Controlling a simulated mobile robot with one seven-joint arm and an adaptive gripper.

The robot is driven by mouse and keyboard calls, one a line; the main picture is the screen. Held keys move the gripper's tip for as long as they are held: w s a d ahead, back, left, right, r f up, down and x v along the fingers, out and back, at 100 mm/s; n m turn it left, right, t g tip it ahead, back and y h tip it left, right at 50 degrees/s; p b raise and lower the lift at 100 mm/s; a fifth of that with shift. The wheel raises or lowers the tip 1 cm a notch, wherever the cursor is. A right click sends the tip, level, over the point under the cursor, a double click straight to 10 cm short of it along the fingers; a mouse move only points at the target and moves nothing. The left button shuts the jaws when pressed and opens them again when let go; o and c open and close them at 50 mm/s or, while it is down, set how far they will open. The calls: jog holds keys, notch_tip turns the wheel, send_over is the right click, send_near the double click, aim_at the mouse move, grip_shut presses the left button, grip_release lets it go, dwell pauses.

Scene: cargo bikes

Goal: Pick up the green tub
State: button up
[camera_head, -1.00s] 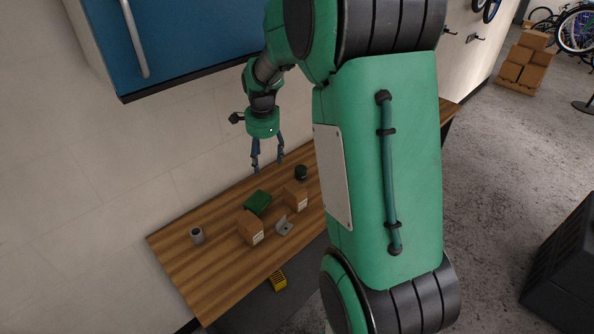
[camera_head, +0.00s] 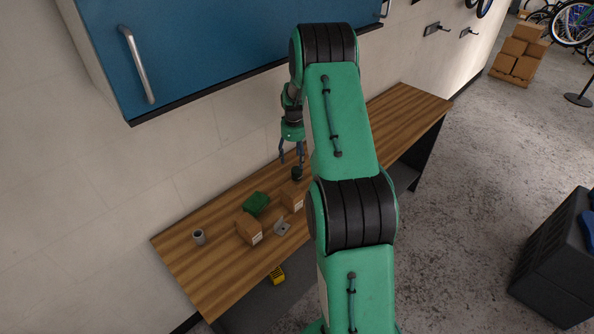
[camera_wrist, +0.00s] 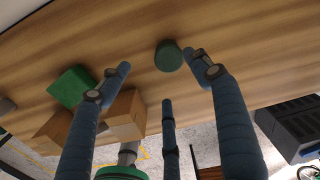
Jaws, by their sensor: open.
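The green tub is a small dark-green round container (camera_head: 297,174) standing on the wooden workbench (camera_head: 215,267). In the wrist view the tub (camera_wrist: 168,56) stands between the spread fingers, nearer the right one. My gripper (camera_head: 291,154) points down above the bench, close over the tub. Its fingers (camera_wrist: 157,62) are open and hold nothing. In the head view a finger partly overlaps the tub; I cannot tell whether they touch.
A green block-like item (camera_head: 256,203), cardboard boxes (camera_head: 249,229) (camera_head: 292,198), a metal bracket (camera_head: 283,228) and a grey cup (camera_head: 198,237) stand left of the tub. A blue cabinet (camera_head: 210,45) hangs above. The bench's right part (camera_head: 408,108) is clear.

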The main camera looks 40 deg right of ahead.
aim_at(297, 169)
jog(key=shift+d+f+m+p, duration=0.3)
jog(key=shift+d+f+m, duration=0.3)
jog(key=shift+d+f, duration=0.3)
jog(key=shift+s, duration=0.1)
jog(key=shift+f, duration=1.2)
jog(key=shift+f, duration=0.1)
jog(key=shift+f, duration=2.4)
jog(key=c, duration=1.4)
